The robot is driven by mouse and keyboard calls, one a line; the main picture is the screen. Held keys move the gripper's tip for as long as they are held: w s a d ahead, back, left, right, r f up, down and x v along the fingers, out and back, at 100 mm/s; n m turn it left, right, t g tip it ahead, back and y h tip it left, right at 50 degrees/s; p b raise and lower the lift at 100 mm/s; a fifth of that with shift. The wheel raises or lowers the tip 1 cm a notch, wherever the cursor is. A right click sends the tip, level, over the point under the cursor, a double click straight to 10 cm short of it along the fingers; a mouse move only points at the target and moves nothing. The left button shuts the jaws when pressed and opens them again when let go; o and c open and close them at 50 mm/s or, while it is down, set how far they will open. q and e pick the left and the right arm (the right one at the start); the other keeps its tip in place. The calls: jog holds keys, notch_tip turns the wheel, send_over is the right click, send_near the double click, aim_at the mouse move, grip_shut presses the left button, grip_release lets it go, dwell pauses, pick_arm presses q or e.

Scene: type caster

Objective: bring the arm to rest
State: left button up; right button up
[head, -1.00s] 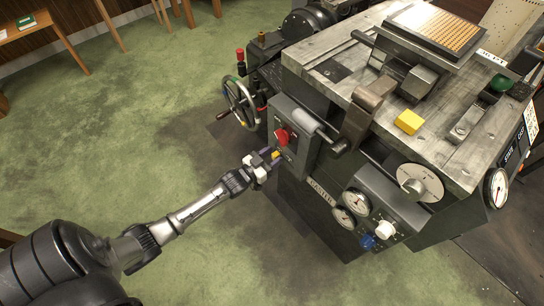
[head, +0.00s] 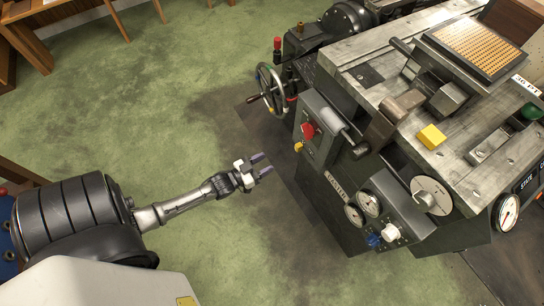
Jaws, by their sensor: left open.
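My left arm (head: 185,203) reaches in from the left. Its gripper (head: 263,164) is open and empty, held over the green floor. It is apart from the type caster (head: 340,200), to the left of its dark side panel. The panel carries a red knob (head: 308,130) and a small yellow knob (head: 298,147), both clear of the gripper. My right gripper is not in view.
The caster fills the right side, with a handwheel (head: 272,92), gauges (head: 369,203), a yellow block (head: 431,136) on its top and a grid plate (head: 478,48). Wooden tables (head: 60,15) stand at the upper left. Green floor (head: 130,110) is free around the arm.

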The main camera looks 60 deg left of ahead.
pick_arm(q)
jog(key=shift+s, duration=0.35)
dwell(0.5)
notch_tip(320, 180, down, 7)
jog(key=s+a+g+y, duration=0.2)
jog(key=g, duration=0.4)
jog(key=s+d+r+g+p, duration=0.35)
jog(key=d+r+p, duration=0.25)
jog(key=r, duration=0.5)
jog(key=s+d+r+m+g+h+p, duration=0.1)
jog(key=s+d+r+g+p, duration=0.1)
jog(key=s+d+r+p, duration=0.6)
jog(key=s+d+r+g+p, duration=0.1)
jog(key=d+r+g+p, duration=0.25)
jog(key=r, duration=0.95)
notch_tip(320, 180, up, 38)
jog(key=p, duration=3.9)
jog(key=shift+s+d+r+t, duration=0.2)
jog(key=shift+s+r+t, duration=0.1)
jog(key=shift+s, duration=0.1)
